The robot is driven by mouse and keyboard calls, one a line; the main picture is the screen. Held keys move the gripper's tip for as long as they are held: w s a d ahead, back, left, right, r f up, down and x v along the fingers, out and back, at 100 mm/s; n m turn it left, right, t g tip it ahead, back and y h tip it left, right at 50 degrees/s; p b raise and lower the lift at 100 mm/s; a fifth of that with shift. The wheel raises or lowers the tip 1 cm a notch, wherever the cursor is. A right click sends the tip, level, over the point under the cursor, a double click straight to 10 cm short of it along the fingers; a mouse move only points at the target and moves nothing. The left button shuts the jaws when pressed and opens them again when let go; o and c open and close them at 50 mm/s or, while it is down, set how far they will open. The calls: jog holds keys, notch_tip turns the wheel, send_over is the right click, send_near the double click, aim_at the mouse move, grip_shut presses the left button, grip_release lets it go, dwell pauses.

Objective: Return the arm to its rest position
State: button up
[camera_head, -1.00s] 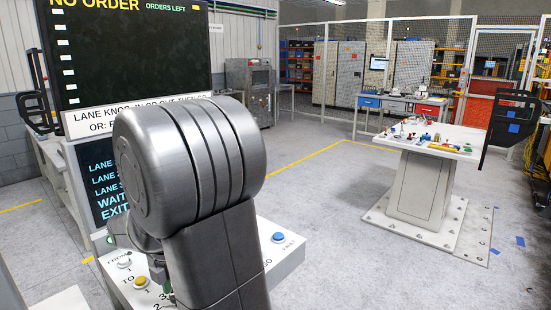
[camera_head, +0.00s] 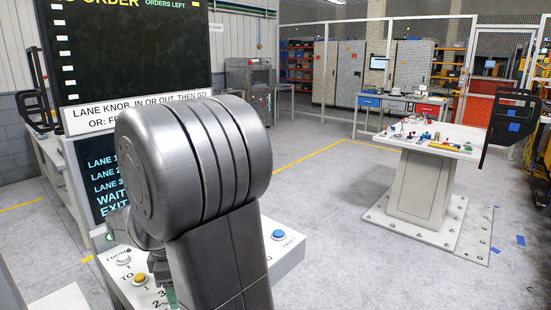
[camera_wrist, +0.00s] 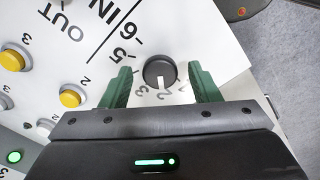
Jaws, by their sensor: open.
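My gripper (camera_wrist: 160,88) shows in the wrist view with its two green fingers apart. A black knob (camera_wrist: 159,72) with a white mark on its near side shows between the fingertips, on the white control panel (camera_wrist: 215,38). I cannot tell how far the fingers stand above the panel. In the head view my arm's large grey joint covers much of the panel (camera_head: 291,256), and the fingers are mostly hidden behind the arm.
Yellow buttons (camera_wrist: 70,98) sit left of the gripper in the wrist view. A blue button (camera_head: 278,235) is on the panel's right part. A large display board (camera_head: 130,50) stands behind my arm. A white table (camera_head: 430,143) with small parts stands right, with clear floor between.

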jog(key=m+b, duration=0.1)
jog(key=m, duration=0.5)
jog(key=shift+f, duration=0.1)
jog(key=m+b, duration=0.1)
jog(key=m, duration=0.4)
jog(key=shift+r, duration=0.2)
dwell(0.4)
